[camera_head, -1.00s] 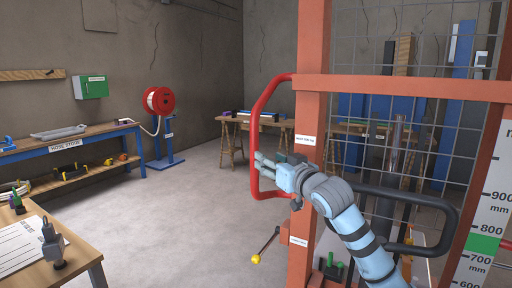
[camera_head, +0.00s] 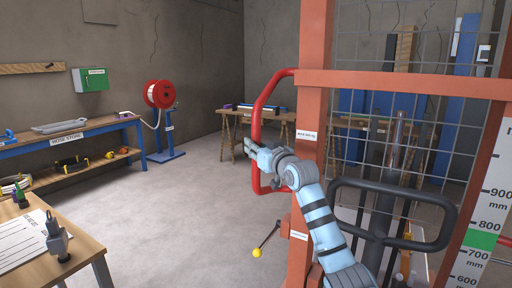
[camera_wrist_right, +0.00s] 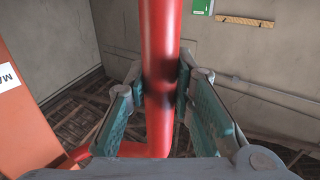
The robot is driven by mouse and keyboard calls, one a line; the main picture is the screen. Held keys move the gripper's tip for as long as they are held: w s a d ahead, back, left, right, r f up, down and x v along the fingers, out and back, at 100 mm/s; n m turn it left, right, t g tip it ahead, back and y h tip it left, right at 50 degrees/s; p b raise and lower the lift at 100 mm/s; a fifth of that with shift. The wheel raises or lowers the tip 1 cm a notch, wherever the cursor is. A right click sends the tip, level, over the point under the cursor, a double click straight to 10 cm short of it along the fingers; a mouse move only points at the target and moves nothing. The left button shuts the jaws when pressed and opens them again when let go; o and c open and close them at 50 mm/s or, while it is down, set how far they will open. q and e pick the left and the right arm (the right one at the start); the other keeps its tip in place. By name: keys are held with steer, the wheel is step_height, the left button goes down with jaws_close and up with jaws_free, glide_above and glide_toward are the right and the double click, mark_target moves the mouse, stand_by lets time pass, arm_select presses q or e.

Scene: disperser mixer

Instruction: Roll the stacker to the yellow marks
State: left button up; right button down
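The stacker fills the right side of the head view, with an orange upright frame (camera_head: 312,140), wire mesh, a black loop handle (camera_head: 440,218) and a red side handle (camera_head: 257,110). My right gripper (camera_head: 253,148) is at the lower part of the red handle. In the right wrist view the red bar (camera_wrist_right: 160,45) runs between the two fingers (camera_wrist_right: 160,88), with the pads against it on both sides. My left gripper is out of view. No yellow floor marks show.
A wooden table (camera_head: 85,252) with a paper stands at the near left. A blue hose-store bench (camera_head: 100,131) and red hose reel (camera_head: 158,94) are along the left wall. A trestle table (camera_head: 232,118) stands behind. The grey floor (camera_head: 180,205) between is clear. A yellow-knobbed lever (camera_head: 257,252) sticks out low from the stacker.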

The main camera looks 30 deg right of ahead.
steer(key=shift+d+r+p, duration=0.45)
steer(key=shift+r+p, duration=0.25)
steer(key=shift+p, duration=0.45)
steer(key=shift+w+d, duration=0.1)
steer(key=shift+w, duration=0.1)
steer(key=shift+w+d+f, duration=0.35)
steer(key=shift+d+f, duration=0.1)
steer(key=c, duration=1.7)
jaws_free()
steer(key=shift+w+d+f, duration=0.15)
steer(key=shift+d+f, duration=0.05)
steer(key=o, duration=0.3)
steer(key=shift+d+f, duration=0.1)
steer(key=shift+d, duration=0.15)
steer(key=shift+o, duration=0.2)
steer(key=s+a, duration=0.2)
steer(key=s, duration=1)
steer(key=shift+s, duration=0.25)
